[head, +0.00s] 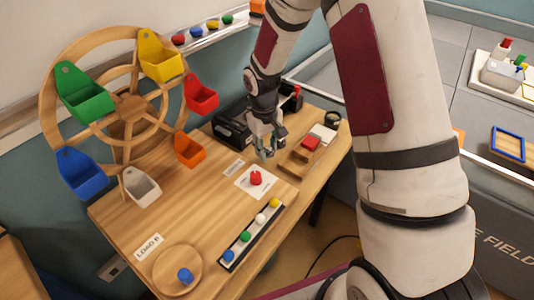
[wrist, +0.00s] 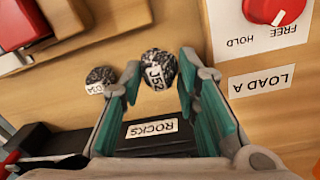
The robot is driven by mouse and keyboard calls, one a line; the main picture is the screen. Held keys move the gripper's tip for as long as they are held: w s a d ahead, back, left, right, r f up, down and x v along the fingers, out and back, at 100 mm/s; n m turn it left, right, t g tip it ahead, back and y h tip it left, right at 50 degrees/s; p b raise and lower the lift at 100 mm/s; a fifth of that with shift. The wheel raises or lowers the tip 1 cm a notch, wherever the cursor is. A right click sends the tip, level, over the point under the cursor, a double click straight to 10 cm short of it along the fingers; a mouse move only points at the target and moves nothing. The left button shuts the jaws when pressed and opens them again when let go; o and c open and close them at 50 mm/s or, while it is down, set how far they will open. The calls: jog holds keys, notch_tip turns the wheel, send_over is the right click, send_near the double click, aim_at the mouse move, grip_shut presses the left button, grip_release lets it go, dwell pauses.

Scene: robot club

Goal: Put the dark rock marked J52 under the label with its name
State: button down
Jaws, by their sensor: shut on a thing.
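My gripper (head: 268,152) is over the wooden table, near its back edge. In the wrist view its two teal-lined fingers (wrist: 159,76) are closed around the dark speckled rock marked J52 (wrist: 157,72), which sits between the fingertips with its white tag facing the camera. In the head view I cannot make the rock out. A second dark speckled rock (wrist: 100,77), with a partly readable tag, lies to its left, apart from it. A ROCKS label (wrist: 150,128) is on a black tray or box (wrist: 165,145) between my fingers' bases. I see no other label reading J52.
A white card with a red knob (head: 256,178) and a LOAD A label (head: 234,169) are close by. A wooden wheel with coloured buckets (head: 130,108) stands left. A strip of coloured knobs (head: 250,236) and a round wooden plate (head: 178,270) are in front. The left tabletop is clear.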

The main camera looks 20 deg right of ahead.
aim_at(267, 148)
jog(key=shift+f, duration=1.4)
jog(key=c, duration=1.7)
grip_release()
jog(key=shift+f, duration=0.15)
jog(key=o, duration=0.5)
